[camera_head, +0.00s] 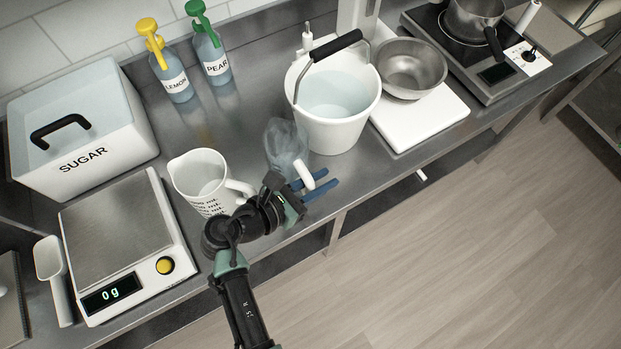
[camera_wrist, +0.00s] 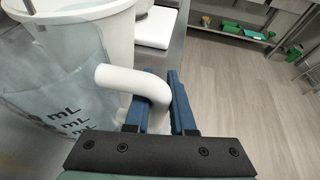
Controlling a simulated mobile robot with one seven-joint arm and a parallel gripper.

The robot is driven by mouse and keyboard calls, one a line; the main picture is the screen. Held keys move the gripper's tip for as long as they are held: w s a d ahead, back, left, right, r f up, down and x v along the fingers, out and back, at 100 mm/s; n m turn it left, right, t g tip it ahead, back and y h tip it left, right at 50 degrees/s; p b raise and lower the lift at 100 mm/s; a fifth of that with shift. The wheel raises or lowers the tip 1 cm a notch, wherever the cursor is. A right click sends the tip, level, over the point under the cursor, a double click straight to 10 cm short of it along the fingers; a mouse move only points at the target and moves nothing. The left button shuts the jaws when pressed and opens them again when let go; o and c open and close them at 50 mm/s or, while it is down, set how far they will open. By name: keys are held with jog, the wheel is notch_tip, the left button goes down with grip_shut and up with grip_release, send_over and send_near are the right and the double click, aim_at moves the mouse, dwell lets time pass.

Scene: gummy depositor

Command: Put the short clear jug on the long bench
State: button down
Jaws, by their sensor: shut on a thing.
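The short clear jug (camera_head: 285,143) is see-through with a white handle, and stands upright between a white measuring jug (camera_head: 198,172) and a white bucket (camera_head: 338,100). It fills the left of the wrist view (camera_wrist: 62,75), with dark mL marks on its wall. My gripper (camera_head: 322,188) has its blue fingers closed on the jug's white handle, which also shows between the fingers in the wrist view (camera_wrist: 135,82). The jug is over the front part of a steel bench (camera_head: 225,118). I cannot tell whether its base touches the bench; its lower part is partly hidden.
A scale (camera_head: 120,240) reading 0 g, a scoop (camera_head: 52,275) and a SUGAR bin (camera_head: 80,130) stand left. LEMON (camera_head: 172,75) and PEAR (camera_head: 210,60) bottles stand behind. A steel bowl (camera_head: 410,68) and hotplate (camera_head: 490,50) are right. The floor in front is clear.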

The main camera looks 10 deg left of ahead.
jog(key=shift+s+f, duration=0.15)
jog(key=shift+f, duration=1.55)
jog(key=shift+s+f, duration=0.1)
jog(key=shift+f, duration=1.55)
jog(key=shift+f+b, duration=0.15)
jog(key=shift+b, duration=0.15)
jog(key=c, duration=0.8)
grip_release()
jog(key=shift+o, duration=0.2)
